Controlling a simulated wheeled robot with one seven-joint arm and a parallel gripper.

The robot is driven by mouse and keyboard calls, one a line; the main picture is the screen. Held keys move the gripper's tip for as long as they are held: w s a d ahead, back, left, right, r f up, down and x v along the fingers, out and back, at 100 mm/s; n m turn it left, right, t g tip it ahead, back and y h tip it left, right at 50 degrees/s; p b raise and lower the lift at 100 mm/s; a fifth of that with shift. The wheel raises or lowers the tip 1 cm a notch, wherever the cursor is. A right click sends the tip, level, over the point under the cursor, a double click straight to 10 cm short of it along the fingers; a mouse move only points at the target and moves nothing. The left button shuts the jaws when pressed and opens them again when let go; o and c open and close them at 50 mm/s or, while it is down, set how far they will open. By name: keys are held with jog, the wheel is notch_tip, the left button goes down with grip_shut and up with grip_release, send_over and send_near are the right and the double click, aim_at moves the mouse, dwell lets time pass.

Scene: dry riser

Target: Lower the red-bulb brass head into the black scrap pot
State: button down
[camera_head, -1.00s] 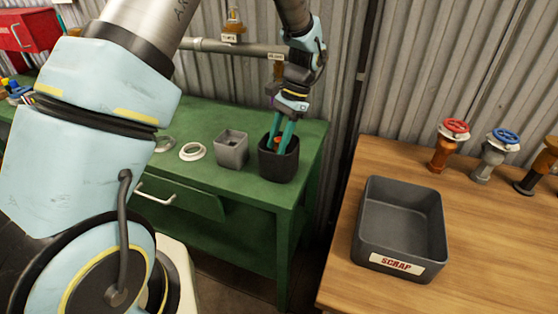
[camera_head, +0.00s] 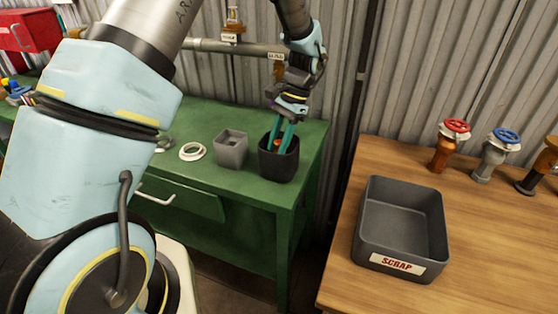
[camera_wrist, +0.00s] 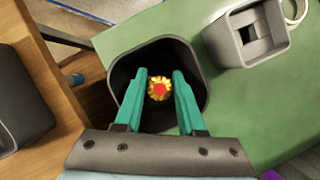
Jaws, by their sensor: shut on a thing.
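The brass head (camera_wrist: 159,88) with its red bulb shows between the teal fingertips of my gripper (camera_wrist: 159,82) in the wrist view. My gripper is shut on it. The black scrap pot (camera_head: 279,164) stands on the green bench, near its right end. In the head view my gripper (camera_head: 281,137) points down into the pot's mouth, with the fingertips at or below the rim. A small orange-red patch of the head shows between the fingers there. The pot's dark inside surrounds the head in the wrist view. I cannot tell whether the head touches the pot's floor.
A grey square holder (camera_head: 231,150) stands just left of the pot, with a white ring (camera_head: 193,151) beyond it. A grey bin labelled SCRAP (camera_head: 402,228) sits on the wooden table at right, near several valves. A pipe (camera_head: 220,47) runs along the wall behind.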

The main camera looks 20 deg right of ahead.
jog(key=shift+f+b, duration=0.95)
jog(key=shift+f, duration=1.1)
dwell(0.8)
jog(key=shift+c, duration=2.1)
grip_release()
notch_tip(320, 180, up, 10)
jog(key=shift+b, duration=1.05)
jog(key=s+a+n+t+h, duration=0.1)
jog(key=a+n, duration=0.5)
jog(key=a, duration=0.8)
jog(key=s+a+n+t+h, duration=0.1)
jog(key=a+n, duration=0.6)
jog(key=a, duration=0.8)
jog(key=shift+s+a+t+h, duration=0.25)
jog(key=shift+s+t+h, duration=0.15)
jog(key=shift+s+h, duration=0.65)
